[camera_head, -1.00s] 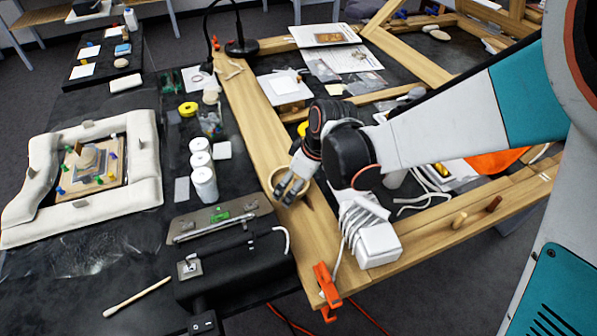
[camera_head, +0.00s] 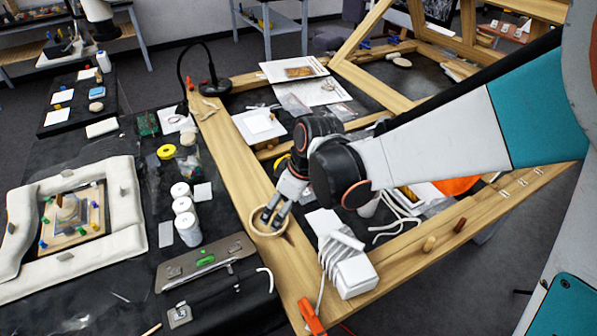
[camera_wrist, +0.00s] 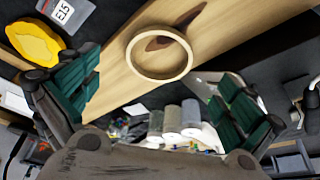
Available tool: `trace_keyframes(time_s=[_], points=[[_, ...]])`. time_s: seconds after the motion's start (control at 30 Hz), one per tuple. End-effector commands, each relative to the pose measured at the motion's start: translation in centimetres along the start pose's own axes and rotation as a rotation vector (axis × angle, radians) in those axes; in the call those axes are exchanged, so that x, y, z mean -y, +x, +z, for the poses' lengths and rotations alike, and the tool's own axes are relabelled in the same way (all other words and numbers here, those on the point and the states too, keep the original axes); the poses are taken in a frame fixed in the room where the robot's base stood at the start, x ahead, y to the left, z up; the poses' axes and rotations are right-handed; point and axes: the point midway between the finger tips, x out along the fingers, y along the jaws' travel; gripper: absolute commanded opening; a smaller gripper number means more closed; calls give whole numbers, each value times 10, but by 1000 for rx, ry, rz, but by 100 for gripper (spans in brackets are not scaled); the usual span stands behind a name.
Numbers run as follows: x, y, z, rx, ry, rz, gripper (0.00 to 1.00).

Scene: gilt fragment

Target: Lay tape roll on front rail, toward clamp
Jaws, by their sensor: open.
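A tan ring-shaped tape roll (camera_head: 269,229) lies flat on the pale wooden front rail (camera_head: 240,165), beside a dark knot. In the wrist view the tape roll (camera_wrist: 130,55) shows between and beyond my spread fingers. My gripper (camera_head: 271,214) is open and empty, its fingertips over the roll in the head view; I cannot tell whether they touch it. My gripper's fingers also show wide apart in the wrist view (camera_wrist: 160,100). An orange clamp (camera_head: 311,317) grips the rail's near end, below the roll in the head view. Bare wood lies between them.
A yellow roll (camera_head: 166,152) lies farther back. A black lamp (camera_head: 212,85) stands at the far end.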

Motion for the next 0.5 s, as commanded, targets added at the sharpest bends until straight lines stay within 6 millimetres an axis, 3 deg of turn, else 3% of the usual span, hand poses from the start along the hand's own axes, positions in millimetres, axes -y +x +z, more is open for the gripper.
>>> trace_keyframes(time_s=[0.03, 0.2, 0.5], points=[[4, -14, 0, 0, -2, -1, 100], [4, -33, 0, 0, -3, -1, 100], [5, -41, 1, 0, -5, -1, 100]])
